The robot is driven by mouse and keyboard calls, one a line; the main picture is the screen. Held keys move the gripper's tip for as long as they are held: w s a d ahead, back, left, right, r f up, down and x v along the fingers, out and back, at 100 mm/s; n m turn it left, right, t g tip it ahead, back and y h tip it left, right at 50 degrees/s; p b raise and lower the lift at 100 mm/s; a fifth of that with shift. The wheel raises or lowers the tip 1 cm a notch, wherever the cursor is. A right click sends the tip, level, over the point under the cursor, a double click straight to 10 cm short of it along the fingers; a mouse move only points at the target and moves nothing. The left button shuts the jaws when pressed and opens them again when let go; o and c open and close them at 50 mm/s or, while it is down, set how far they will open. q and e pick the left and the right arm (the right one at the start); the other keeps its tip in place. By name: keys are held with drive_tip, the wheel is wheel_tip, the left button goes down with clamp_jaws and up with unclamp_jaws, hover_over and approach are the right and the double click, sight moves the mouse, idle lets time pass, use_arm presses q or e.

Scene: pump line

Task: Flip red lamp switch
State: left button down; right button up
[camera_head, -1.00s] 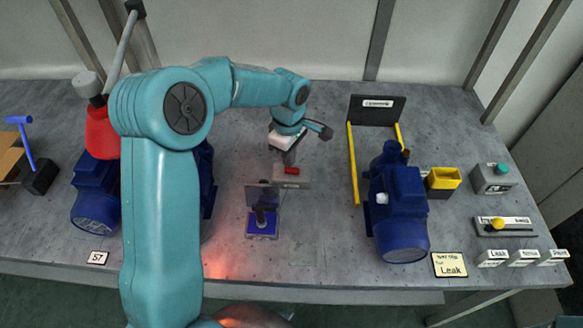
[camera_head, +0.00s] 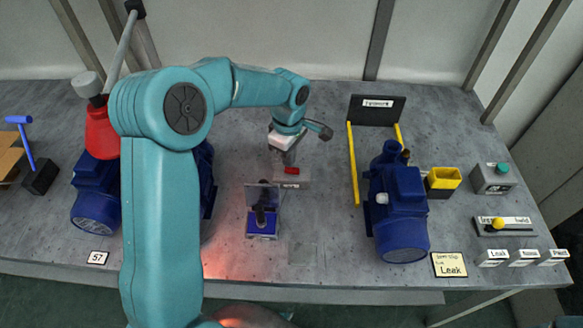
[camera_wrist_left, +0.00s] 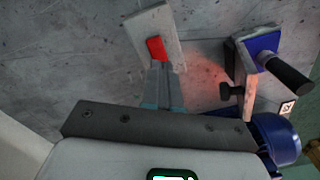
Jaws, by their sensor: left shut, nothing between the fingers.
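The red lamp switch (camera_head: 292,170) is a small red rocker on a light grey box (camera_head: 291,182) in the middle of the table. It also shows in the left wrist view as a red block (camera_wrist_left: 156,49) on the pale box. My left gripper (camera_head: 289,157) hangs over the box, just behind the red switch in the head view. In the left wrist view its fingertips (camera_wrist_left: 161,68) are together at the near end of the red switch, with nothing held. I cannot tell whether they touch it. My right gripper is not in view.
A blue-based stand with a clear plate (camera_head: 262,222) is close in front of the box. A blue pump (camera_head: 398,215) with yellow rails (camera_head: 353,165) stands to the right, and another blue pump (camera_head: 95,195) to the left. Bare table lies between box and rails.

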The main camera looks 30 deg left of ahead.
sight(289, 169)
use_arm(q)
drive_tip(key=shift+f+b, duration=0.95)
drive_tip(key=shift+f, duration=0.2)
idle(0.4)
drive_tip(key=shift+r, duration=0.15)
drive_tip(key=shift+r+p, duration=2.4)
drive_tip(key=shift+r, duration=1.05)
